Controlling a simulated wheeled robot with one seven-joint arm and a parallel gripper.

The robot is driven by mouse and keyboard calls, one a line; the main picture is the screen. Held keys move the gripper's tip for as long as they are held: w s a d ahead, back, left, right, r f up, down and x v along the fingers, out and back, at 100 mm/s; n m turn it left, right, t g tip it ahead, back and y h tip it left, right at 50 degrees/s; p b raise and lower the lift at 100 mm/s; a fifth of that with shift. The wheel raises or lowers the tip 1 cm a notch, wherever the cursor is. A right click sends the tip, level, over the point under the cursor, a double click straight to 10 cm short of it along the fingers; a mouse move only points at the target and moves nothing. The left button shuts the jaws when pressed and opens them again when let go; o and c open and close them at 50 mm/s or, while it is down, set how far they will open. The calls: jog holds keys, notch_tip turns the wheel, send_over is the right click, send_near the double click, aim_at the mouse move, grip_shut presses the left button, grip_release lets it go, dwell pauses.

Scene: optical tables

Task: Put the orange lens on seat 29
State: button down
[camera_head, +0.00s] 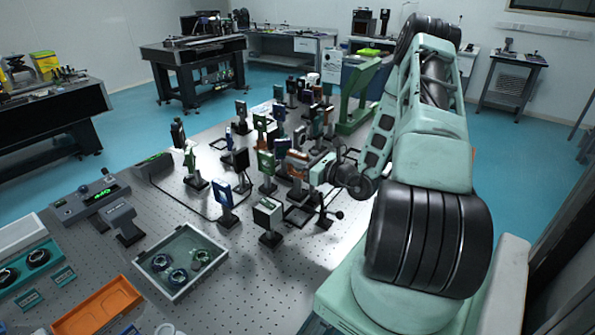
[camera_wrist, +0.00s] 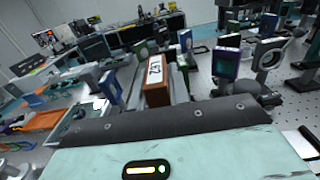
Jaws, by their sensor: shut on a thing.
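My gripper (camera_head: 315,172) reaches in from the right over the crowded middle of the optical table. In the wrist view its two grey fingers (camera_wrist: 160,84) are shut on an orange-brown block (camera_wrist: 156,93), which I take to be the orange lens. In the head view an orange-brown patch (camera_head: 297,158) shows by the fingertips, partly hidden among other optics. I cannot make out seat 29 in either view, nor whether the block touches anything below.
Several mounted optics crowd around my gripper, including a dark-framed one (camera_head: 268,216) and a blue one (camera_head: 224,194). A ring mount (camera_wrist: 270,57) stands close on the right in the wrist view. A grey tray (camera_head: 153,264) and orange tray (camera_head: 97,307) lie front left. Bare perforated table (camera_head: 240,285) shows in front.

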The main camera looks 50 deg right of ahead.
aim_at(289, 172)
jog(key=shift+f+p, duration=0.4)
jog(key=shift+f, duration=1.85)
jog(key=shift+f+b, duration=0.45)
jog(key=shift+f, duration=0.2)
jog(key=c, duration=1.3)
grip_release()
